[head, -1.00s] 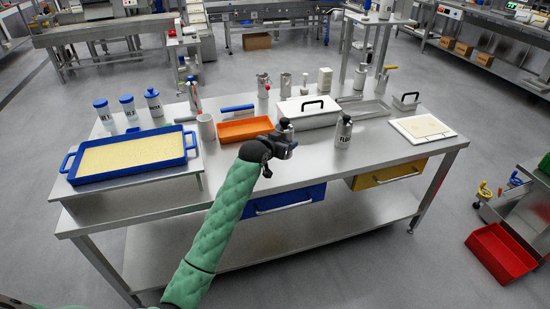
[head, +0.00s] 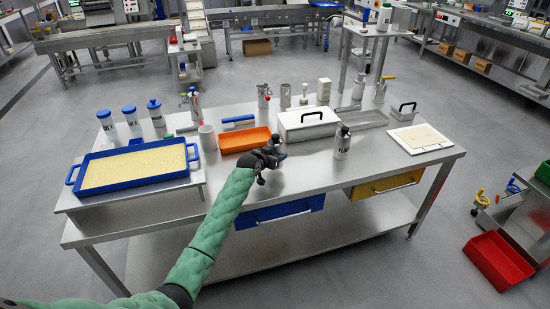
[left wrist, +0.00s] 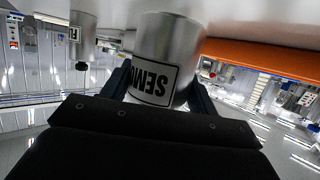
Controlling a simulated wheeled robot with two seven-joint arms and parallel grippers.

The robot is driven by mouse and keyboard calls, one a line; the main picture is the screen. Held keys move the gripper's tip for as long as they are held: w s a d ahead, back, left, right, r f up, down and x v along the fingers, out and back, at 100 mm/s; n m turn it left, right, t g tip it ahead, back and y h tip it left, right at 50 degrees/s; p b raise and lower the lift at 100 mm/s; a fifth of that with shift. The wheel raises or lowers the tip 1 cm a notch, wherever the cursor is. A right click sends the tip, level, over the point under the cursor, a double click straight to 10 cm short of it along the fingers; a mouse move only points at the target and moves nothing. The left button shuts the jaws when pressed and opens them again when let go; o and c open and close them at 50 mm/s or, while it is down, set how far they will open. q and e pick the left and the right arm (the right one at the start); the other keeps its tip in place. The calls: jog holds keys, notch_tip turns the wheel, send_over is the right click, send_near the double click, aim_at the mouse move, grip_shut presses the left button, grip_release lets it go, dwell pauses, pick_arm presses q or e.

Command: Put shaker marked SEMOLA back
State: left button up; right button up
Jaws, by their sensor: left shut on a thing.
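The shaker marked SEMOLA (left wrist: 170,45) is a metal cylinder with a white label, of which only the first letters show, upside down, in the left wrist view. My left gripper (left wrist: 160,92) is shut on it, with a dark finger on either side. In the head view my left gripper (head: 274,155) is over the front middle of the table, just right of and in front of the orange tray (head: 243,146). The shaker is mostly hidden there by the gripper. I cannot tell if its base touches the table. My right gripper is not in view.
A metal shaker with a black lid (head: 342,144) stands right of the gripper. A white lidded box (head: 308,124) is behind. A blue tray of yellow filling (head: 84,185) and several blue-lidded shakers (head: 131,120) are at left.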

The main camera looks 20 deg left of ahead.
pick_arm(q)
jog(key=shift+f, duration=1.2)
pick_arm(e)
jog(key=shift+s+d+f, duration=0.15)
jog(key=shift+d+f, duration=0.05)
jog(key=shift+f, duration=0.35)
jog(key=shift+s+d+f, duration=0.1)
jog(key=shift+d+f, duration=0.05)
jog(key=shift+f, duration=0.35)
pick_arm(q)
jog(key=o, duration=1.2)
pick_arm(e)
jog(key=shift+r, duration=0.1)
pick_arm(q)
jog(key=shift+s, duration=0.1)
jog(key=b+v, duration=0.2)
jog(key=v, duration=0.8)
jog(key=shift+s+a+r, duration=0.1)
jog(key=shift+s, duration=0.1)
jog(key=shift+s+a+r, duration=0.15)
jog(key=shift+s+r, duration=0.15)
jog(key=shift+s, duration=0.3)
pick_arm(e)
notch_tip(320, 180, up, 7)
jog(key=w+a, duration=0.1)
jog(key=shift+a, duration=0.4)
